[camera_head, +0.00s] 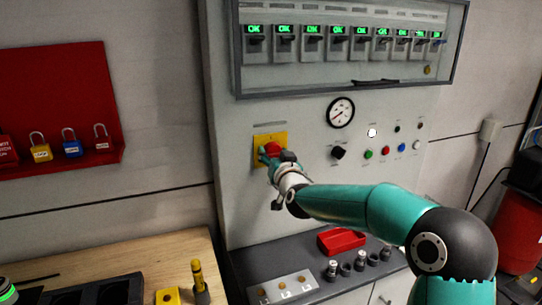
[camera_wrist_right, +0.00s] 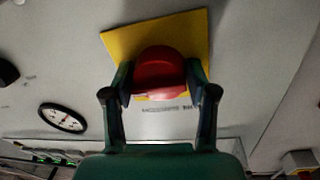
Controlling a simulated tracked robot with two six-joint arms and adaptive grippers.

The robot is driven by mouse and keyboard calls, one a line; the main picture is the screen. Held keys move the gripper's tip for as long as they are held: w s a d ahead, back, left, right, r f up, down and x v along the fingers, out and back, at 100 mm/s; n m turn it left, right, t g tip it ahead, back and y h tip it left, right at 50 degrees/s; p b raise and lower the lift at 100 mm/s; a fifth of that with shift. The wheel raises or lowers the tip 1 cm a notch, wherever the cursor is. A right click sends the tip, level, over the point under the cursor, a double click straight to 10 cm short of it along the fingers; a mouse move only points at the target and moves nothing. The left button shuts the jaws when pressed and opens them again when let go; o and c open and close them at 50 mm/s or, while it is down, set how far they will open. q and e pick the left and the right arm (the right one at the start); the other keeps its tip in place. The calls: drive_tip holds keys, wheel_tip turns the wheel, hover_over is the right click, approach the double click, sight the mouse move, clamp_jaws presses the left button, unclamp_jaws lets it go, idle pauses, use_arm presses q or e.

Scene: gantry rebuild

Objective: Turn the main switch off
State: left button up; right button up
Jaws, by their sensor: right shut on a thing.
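The main switch is a red rotary handle (camera_head: 271,149) on a yellow square plate (camera_head: 258,138) on the grey cabinet front. My right gripper (camera_head: 268,155) is at the handle, its arm coming in from the right. In the right wrist view the red handle (camera_wrist_right: 158,75) sits between the two fingers of my right gripper (camera_wrist_right: 160,85), which is shut on it. The yellow plate (camera_wrist_right: 186,33) shows behind and looks tilted in that view. The handle's marking is too small to read.
A gauge (camera_head: 340,112), a black knob (camera_head: 338,152) and small buttons sit right of the switch. A row of breakers (camera_head: 308,42) is above. A red padlock board (camera_head: 60,90) hangs left. A red box (camera_head: 341,240) lies on the ledge below.

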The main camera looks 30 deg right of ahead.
drive_tip(key=shift+w+y, duration=0.1)
drive_tip(key=shift+y, duration=0.2)
drive_tip(key=shift+a+n, duration=0.15)
drive_tip(key=shift+n, duration=0.25)
drive_tip(key=n+b, duration=0.1)
drive_tip(key=n, duration=0.1)
drive_tip(key=shift+n, duration=0.4)
drive_tip(key=n+b, duration=0.1)
drive_tip(key=n, duration=0.4)
drive_tip(key=shift+n+t, duration=0.3)
drive_tip(key=shift+t, duration=0.1)
drive_tip(key=n+b, duration=0.1)
drive_tip(key=n, duration=0.4)
drive_tip(key=shift+n+t+b, duration=0.3)
drive_tip(key=shift+n+b, duration=0.05)
drive_tip(key=shift+n, duration=0.05)
drive_tip(key=shift+n+y+b, duration=0.45)
drive_tip(key=shift+n+y, duration=0.05)
drive_tip(key=shift+n, duration=1.6)
drive_tip(key=shift+f, duration=0.1)
